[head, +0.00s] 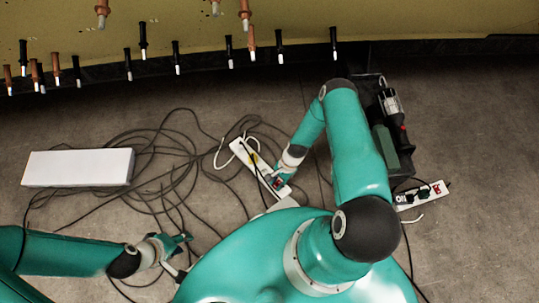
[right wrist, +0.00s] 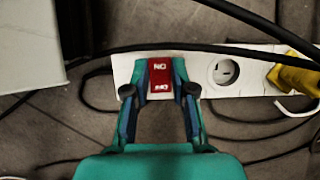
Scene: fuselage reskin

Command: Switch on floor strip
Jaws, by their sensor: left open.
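A white floor strip (head: 240,150) lies on the floor in the middle of the head view, with a red switch (right wrist: 161,73) at its near end. The switch carries white lettering that appears upside down in the right wrist view. My right gripper (head: 276,181) is at that end of the strip. In the right wrist view its two fingertips (right wrist: 160,66) stand apart, one on each side of the red switch. I cannot tell whether they touch it. My left gripper (head: 186,245) is open and empty above the floor at lower left.
The strip also has a socket (right wrist: 224,71) and a yellow plug (right wrist: 295,78). Black cables (head: 165,150) tangle across the floor. A white box (head: 78,167) lies at left. A second strip (head: 432,189) and a dark toolbox (head: 370,82) are at right. Pegs hang from the panel above.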

